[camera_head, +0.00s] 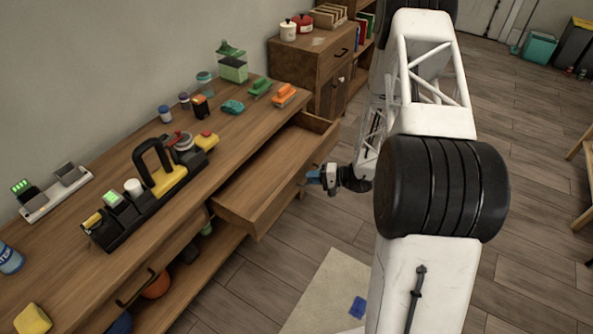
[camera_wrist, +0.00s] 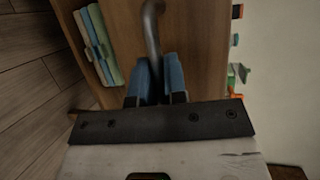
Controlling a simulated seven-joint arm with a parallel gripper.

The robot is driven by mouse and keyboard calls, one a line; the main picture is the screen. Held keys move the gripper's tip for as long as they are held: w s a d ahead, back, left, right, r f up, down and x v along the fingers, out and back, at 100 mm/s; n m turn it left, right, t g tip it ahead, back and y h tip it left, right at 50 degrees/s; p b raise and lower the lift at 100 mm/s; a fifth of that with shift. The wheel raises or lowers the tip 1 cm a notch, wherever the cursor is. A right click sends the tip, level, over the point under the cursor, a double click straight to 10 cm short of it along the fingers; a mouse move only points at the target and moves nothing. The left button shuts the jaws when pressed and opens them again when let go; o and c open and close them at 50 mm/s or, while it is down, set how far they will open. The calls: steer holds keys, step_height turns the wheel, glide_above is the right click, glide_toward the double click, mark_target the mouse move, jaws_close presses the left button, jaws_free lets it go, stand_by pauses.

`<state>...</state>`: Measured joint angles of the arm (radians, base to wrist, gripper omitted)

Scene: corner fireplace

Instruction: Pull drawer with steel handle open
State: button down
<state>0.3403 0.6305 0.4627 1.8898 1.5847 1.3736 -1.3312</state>
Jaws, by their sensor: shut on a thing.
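The drawer (camera_head: 262,172) is a wooden drawer under the long wooden bench, and it stands pulled out with its bare inside showing. Its front panel also shows in the wrist view (camera_wrist: 198,55). The steel handle (camera_wrist: 152,28) is a curved grey bar on that front. My gripper (camera_head: 318,177) is at the middle of the drawer front, and its two blue fingers (camera_wrist: 158,78) are shut on the lower end of the handle in the wrist view. In the head view the handle is mostly hidden by the fingers.
The bench top (camera_head: 75,225) holds a black tool caddy (camera_head: 132,222), colored brushes and jars. Another drawer with a dark handle (camera_head: 136,288) is shut at the lower left. A wooden cabinet (camera_head: 305,65) stands behind. Clear floor and a pale mat (camera_head: 325,290) lie before the bench.

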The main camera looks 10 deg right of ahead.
steer(key=s+d, duration=0.4)
steer(key=shift+s+d, duration=0.3)
steer(key=c, duration=1.5)
jaws_free()
steer(key=shift+o, duration=0.2)
steer(key=shift+d, duration=0.1)
steer(key=v, duration=0.7)
steer(key=shift+d, duration=0.25)
steer(key=shift+s+r, duration=0.1)
steer(key=shift+r, duration=0.1)
